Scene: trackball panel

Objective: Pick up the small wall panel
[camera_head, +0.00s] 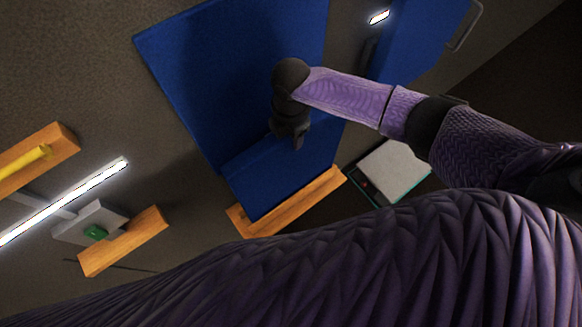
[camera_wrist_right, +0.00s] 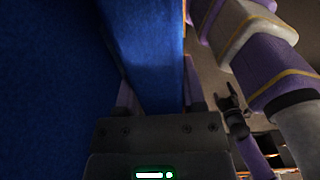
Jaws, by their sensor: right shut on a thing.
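A small blue panel (camera_head: 262,180) stands in front of a larger blue panel (camera_head: 200,70) in the head view, its lower edge by a wooden ledge (camera_head: 290,208). My right gripper (camera_head: 297,143) is at its upper edge, shut on it. In the right wrist view the blue panel (camera_wrist_right: 148,55) runs between the fingers of that gripper (camera_wrist_right: 152,100). The fingertips are largely hidden by the panel. A dark gripper, apparently my left one (camera_wrist_right: 235,115), shows small at the right of the wrist view; its jaws are too dark to read.
Another blue panel (camera_head: 415,40) with a metal handle (camera_head: 466,28) is at the upper right. A pale square box (camera_head: 392,170) lies right of the ledge. At left are a grey box with a green button (camera_head: 96,233), wooden blocks (camera_head: 125,242) and a bright light strip (camera_head: 70,198).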

